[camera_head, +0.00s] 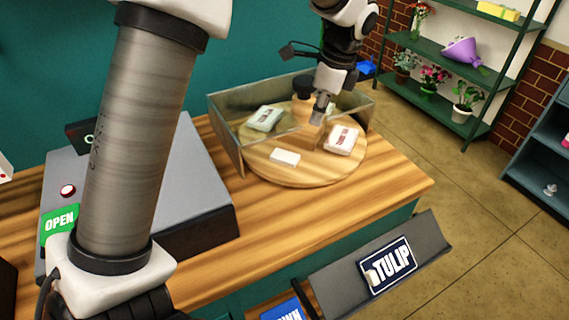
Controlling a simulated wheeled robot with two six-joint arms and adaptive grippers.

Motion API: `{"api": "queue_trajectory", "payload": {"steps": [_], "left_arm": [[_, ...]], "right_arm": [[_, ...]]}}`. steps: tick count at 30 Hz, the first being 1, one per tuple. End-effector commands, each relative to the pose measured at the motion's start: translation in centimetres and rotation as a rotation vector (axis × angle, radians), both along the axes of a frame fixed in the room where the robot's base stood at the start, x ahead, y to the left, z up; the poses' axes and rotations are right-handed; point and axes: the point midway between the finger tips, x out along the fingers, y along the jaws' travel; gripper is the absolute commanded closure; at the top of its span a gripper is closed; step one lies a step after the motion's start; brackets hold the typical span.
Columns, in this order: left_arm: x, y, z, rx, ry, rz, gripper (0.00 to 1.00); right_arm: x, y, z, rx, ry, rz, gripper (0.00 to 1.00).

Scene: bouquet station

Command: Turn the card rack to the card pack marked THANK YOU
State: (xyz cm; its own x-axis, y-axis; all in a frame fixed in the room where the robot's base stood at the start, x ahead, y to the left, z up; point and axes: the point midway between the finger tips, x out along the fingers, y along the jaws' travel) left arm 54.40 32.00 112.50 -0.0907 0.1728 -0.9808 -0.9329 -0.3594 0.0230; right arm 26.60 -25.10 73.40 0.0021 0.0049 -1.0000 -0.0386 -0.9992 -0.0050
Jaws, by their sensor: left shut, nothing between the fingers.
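The card rack is a round wooden turntable (308,176) on the counter, partly enclosed by low see-through walls (228,132). A pale green pack with a dark label (265,118) lies at its back left. A white pack with a reddish label (341,139) lies at its right, and a plain small white block (285,157) lies at the front. The labels are too small to read. A dark-topped tan post (302,105) stands near the middle. My left gripper (319,115) is shut and empty over the turntable, beside the post; contact cannot be told. My right gripper is not in view.
A grey box (185,185) with a red button and a green OPEN sign (60,221) stands on the counter's left. A tilted TULIP sign (391,264) is at the front. The wooden counter (385,190) right of the rack is clear. Plant shelves (445,62) stand behind.

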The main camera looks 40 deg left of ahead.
Motion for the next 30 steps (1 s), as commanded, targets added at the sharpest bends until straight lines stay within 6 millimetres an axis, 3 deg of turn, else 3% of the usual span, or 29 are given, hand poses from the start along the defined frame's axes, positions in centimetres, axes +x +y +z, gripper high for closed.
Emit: {"api": "queue_trajectory", "payload": {"steps": [1,3,7,11,14,24,30], "left_arm": [[0.9,-2.2,-2.3,0.069,0.002,-0.040,1.00],[1.4,-4.2,-3.6,0.137,0.009,-0.085,1.00],[1.3,-5.5,-5.4,0.186,0.033,-0.119,1.00],[1.2,-5.0,-6.0,0.182,0.034,-0.116,1.00],[1.0,-4.4,-7.6,0.180,0.036,-0.115,1.00],[0.3,-1.7,-14.5,0.179,0.037,-0.115,1.00],[-0.4,1.4,-14.2,0.180,0.033,-0.115,1.00]], "right_arm": [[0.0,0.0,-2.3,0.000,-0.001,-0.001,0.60],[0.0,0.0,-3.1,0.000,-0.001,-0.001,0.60],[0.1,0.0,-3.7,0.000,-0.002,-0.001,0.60],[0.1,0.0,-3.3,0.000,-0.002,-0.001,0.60],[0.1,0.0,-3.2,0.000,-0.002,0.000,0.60],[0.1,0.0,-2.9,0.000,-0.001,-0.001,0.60],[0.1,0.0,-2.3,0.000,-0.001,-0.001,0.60]]}}
